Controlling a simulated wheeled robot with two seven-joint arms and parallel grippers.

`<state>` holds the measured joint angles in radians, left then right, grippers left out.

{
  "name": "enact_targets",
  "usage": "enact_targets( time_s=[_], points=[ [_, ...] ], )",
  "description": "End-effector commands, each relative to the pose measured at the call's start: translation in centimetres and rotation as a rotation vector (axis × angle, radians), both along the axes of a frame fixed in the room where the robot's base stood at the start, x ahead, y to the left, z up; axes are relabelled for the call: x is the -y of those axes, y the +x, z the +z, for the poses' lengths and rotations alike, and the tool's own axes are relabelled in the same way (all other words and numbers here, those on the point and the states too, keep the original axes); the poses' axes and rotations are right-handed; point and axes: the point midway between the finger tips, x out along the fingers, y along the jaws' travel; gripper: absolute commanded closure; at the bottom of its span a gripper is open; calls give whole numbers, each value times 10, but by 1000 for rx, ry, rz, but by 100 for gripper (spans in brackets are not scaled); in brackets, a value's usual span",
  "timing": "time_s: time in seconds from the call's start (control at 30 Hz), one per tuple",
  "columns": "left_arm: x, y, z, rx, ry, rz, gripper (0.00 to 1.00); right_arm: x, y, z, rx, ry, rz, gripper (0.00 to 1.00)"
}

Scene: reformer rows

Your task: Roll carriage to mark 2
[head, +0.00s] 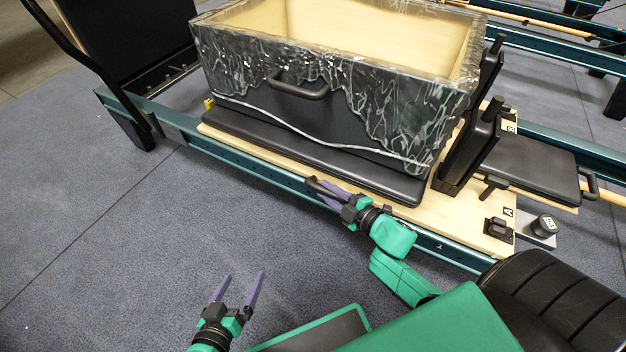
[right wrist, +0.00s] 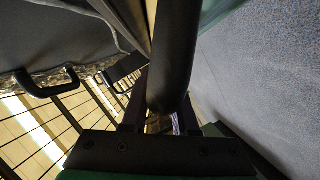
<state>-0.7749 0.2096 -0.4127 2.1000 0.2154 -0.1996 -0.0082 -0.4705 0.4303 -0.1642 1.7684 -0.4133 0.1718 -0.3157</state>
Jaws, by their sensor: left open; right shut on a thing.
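The carriage (head: 467,212) is a pale wooden platform with a black pad (head: 300,150), sitting on teal rails in the head view. My right gripper (head: 321,189) is at the carriage's near long edge, shut on a dark handle (head: 314,184) there. In the right wrist view a thick black rounded bar (right wrist: 176,55) rises in front of the right gripper's fingers (right wrist: 157,118). My left gripper (head: 244,276) is open and empty over the floor. I cannot make out mark 2 along the rail.
Black shoulder rests (head: 468,150) and a black headrest (head: 530,165) stand at right. Blue-grey floor (head: 110,240) is clear at left.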

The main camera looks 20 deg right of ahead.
Motion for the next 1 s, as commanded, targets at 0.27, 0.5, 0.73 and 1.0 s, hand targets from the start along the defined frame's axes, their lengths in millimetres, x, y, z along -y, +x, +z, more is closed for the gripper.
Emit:
enact_targets(
  time_s=[0.27,0.5,0.73,1.0],
  points=[
    [-2,-4,11,-31,23,-18,0,17,-23,-1,-6,0,2,100],
    [-5,-2,11,-64,50,-26,0,21,-28,-2,-4,1,2,100],
    [-5,-1,11,-64,50,-25,0,21,-28,-2,-4,1,2,100],
    [-5,-1,11,-63,50,-25,0,22,-28,-1,-2,1,1,43]
  ],
)
